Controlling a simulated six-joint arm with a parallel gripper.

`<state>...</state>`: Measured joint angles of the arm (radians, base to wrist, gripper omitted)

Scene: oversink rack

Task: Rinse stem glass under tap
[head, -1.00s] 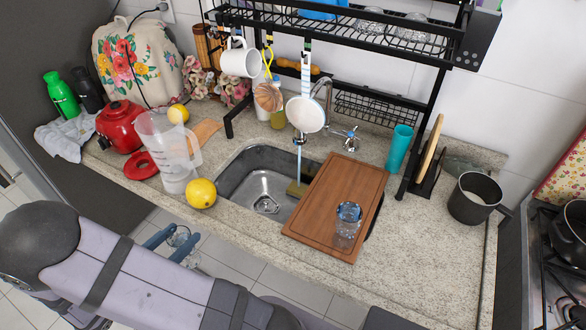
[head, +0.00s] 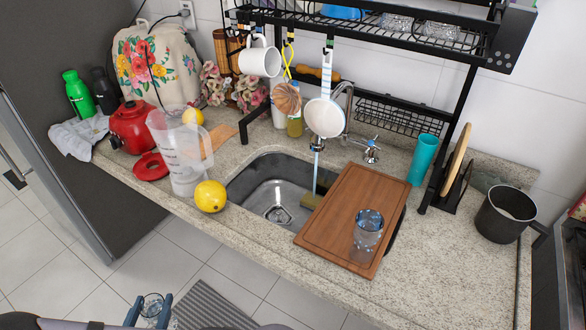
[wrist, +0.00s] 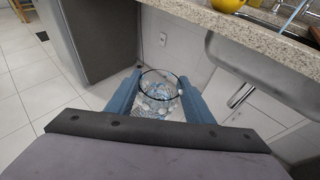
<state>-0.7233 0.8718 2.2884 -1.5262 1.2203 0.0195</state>
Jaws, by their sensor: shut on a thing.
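My gripper (head: 150,312) is at the bottom edge of the head view, below and in front of the counter. Its blue fingers are shut on a clear glass, the stem glass (head: 153,302). In the wrist view the round rim of this glass (wrist: 160,76) shows between the fingers (wrist: 160,98); its stem cannot be made out. The tap (head: 347,98) stands behind the sink (head: 250,187).
A wooden board (head: 340,205) covers the sink's right side and bears a tumbler (head: 368,232). A lemon (head: 210,196) and clear pitcher (head: 185,165) stand left of the sink. The counter's front edge (wrist: 270,40) lies beyond my gripper.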

